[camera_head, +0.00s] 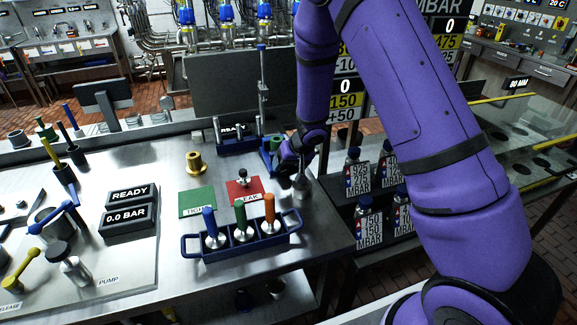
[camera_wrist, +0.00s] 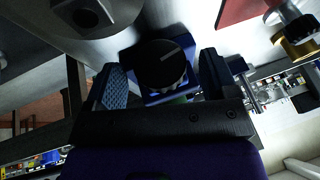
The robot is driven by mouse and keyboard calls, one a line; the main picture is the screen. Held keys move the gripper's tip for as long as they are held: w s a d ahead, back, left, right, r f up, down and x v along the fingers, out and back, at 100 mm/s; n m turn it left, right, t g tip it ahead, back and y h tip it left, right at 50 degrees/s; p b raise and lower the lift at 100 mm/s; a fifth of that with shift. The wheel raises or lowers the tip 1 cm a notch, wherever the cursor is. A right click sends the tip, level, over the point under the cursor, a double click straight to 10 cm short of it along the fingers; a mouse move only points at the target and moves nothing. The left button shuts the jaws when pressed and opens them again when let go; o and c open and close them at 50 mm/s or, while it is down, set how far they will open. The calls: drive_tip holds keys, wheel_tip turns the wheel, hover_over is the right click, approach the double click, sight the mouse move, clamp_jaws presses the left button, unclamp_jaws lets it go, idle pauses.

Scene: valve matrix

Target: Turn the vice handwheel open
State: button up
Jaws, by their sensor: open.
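The vice is a small blue body (camera_head: 268,152) at the right end of the metal bench, partly hidden by my gripper in the head view. In the wrist view, a round black handwheel (camera_wrist: 160,60) with a pale line stands in front of a blue body (camera_wrist: 130,62). My gripper (camera_wrist: 163,82) is open, with one dark finger on each side of the handwheel. I cannot tell whether either finger touches it. In the head view my gripper (camera_head: 290,158) is small and dark, beside the vice, and its fingers are hard to make out.
A blue rack (camera_head: 190,249) with blue, green and orange-handled pieces stands at the front. Green (camera_head: 197,202) and red (camera_head: 245,187) mats and a brass fitting (camera_head: 196,163) lie nearby. A silver fitting (camera_head: 301,184) stands close to my gripper. Bottles (camera_head: 353,168) stand right, below bench level.

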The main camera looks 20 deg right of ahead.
drive_tip(key=shift+w+f, duration=0.15)
drive_tip(key=shift+f, duration=0.1)
drive_tip(key=c, duration=0.9)
drive_tip(key=shift+c, duration=0.2)
drive_tip(key=shift+a+h, duration=0.1)
drive_tip(key=shift+h, duration=0.2)
